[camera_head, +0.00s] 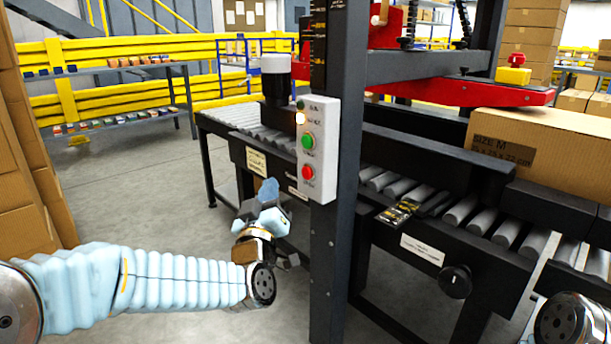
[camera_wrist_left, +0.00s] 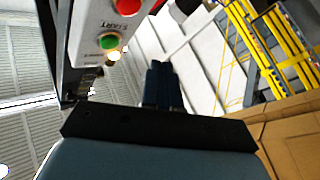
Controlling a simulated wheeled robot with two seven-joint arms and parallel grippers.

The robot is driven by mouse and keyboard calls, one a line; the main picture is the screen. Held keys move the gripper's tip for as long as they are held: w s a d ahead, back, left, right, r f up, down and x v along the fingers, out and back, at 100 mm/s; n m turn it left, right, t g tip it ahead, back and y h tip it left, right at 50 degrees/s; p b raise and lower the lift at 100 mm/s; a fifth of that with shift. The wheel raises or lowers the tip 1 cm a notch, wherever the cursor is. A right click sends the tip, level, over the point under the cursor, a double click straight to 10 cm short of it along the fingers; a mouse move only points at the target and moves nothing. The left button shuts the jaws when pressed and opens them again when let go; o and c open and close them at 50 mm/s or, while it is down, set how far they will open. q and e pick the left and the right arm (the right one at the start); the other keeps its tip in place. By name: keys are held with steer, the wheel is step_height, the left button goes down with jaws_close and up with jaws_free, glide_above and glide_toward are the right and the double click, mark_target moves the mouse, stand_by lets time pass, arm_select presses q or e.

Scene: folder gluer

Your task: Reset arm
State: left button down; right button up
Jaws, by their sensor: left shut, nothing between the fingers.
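My left arm comes in from the left in the head view, in a light blue ribbed sleeve. Its gripper (camera_head: 268,190) points up, just left of the machine's dark post and below the control box (camera_head: 318,150). The gripper is shut and empty. In the left wrist view the shut fingers (camera_wrist_left: 163,85) stand up at the middle, apart from the control box, which shows at upper left with its green button (camera_wrist_left: 109,41) and red button (camera_wrist_left: 125,4). A grey joint of my right arm shows at the lower right of the head view; its gripper is out of view.
The dark post (camera_head: 335,240) stands right of my left gripper. Behind it is a roller conveyor (camera_head: 240,115) with a cardboard box (camera_head: 550,150) at right. Stacked cartons (camera_head: 28,150) stand at far left. The floor between cartons and conveyor is clear.

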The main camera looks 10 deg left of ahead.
stand_by(0.3)
arm_select(q)
steer(key=d+f+m+g+h+p, duration=0.2)
steer(key=f+g+p, duration=0.15)
steer(key=f, duration=0.85)
steer(key=d+f+m+g+h+p, duration=0.1)
steer(key=f+m+g+p, duration=0.3)
steer(key=f, duration=0.9)
steer(key=s+d+f+g+h+p, duration=0.1)
steer(key=s+f+g+p, duration=0.1)
steer(key=s+f+g, duration=0.4)
steer(key=s+d+f+n+g+h+p, duration=0.1)
steer(key=s+d+f+g+h+p, duration=0.1)
steer(key=s+f+g, duration=0.5)
steer(key=s+f, duration=0.5)
steer(key=s, duration=0.7)
steer(key=shift+s+d+f, duration=0.2)
steer(key=shift+s+d, duration=0.05)
steer(key=shift+d, duration=0.05)
